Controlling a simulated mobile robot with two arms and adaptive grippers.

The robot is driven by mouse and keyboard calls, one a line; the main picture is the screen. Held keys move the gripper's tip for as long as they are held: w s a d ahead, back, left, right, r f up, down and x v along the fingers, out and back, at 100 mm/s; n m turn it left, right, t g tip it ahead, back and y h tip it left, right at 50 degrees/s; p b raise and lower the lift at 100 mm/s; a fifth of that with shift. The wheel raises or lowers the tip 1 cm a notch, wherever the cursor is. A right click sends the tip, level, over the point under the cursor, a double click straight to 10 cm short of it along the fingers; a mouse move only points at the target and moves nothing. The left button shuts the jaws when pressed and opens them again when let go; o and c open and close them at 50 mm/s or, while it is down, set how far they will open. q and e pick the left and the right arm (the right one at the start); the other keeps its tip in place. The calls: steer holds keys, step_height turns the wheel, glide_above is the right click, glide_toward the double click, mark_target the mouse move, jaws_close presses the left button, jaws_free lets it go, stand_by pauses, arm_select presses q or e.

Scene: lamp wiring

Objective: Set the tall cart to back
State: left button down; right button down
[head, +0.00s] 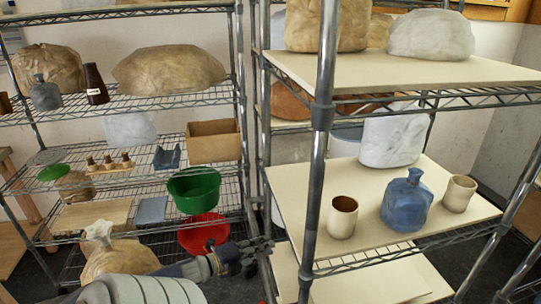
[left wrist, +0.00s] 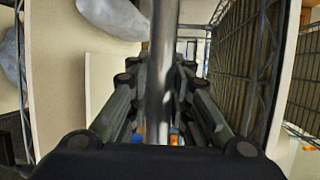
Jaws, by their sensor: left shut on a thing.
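The tall cart, a grey metal wire rack with cream board shelves (head: 295,195), fills the right half of the head view. Its near upright post (head: 320,150) runs the full height of the picture. My left gripper (head: 264,246) reaches in from below to the cart's left side. In the left wrist view its fingers (left wrist: 160,95) are closed around a grey upright post (left wrist: 161,60), which stands vertical between them. The fingertips' exact contact is partly hidden. My right gripper is in neither view.
The cart carries a blue jug (head: 408,203), two cups (head: 342,217) and wrapped bundles. Left of it stands a wire rack (head: 150,103) with a green tub (head: 193,189), a red tub (head: 203,233) and a cardboard box (head: 213,140). A wall is behind; little room shows between the racks.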

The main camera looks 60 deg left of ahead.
arm_select(q)
steer(key=shift+s+a, duration=0.25)
steer(key=shift+a, duration=0.1)
steer(key=c, duration=1.9)
jaws_free()
steer(key=shift+f, duration=0.1)
steer(key=o, duration=0.5)
steer(key=shift+s+a, duration=0.1)
steer(key=shift+s, duration=0.25)
steer(key=shift+c, duration=0.2)
steer(key=shift+s, duration=0.25)
steer(key=s+r, duration=0.2)
steer(key=s, duration=1)
steer(key=shift+s+r, duration=0.15)
steer(key=shift+r, duration=0.15)
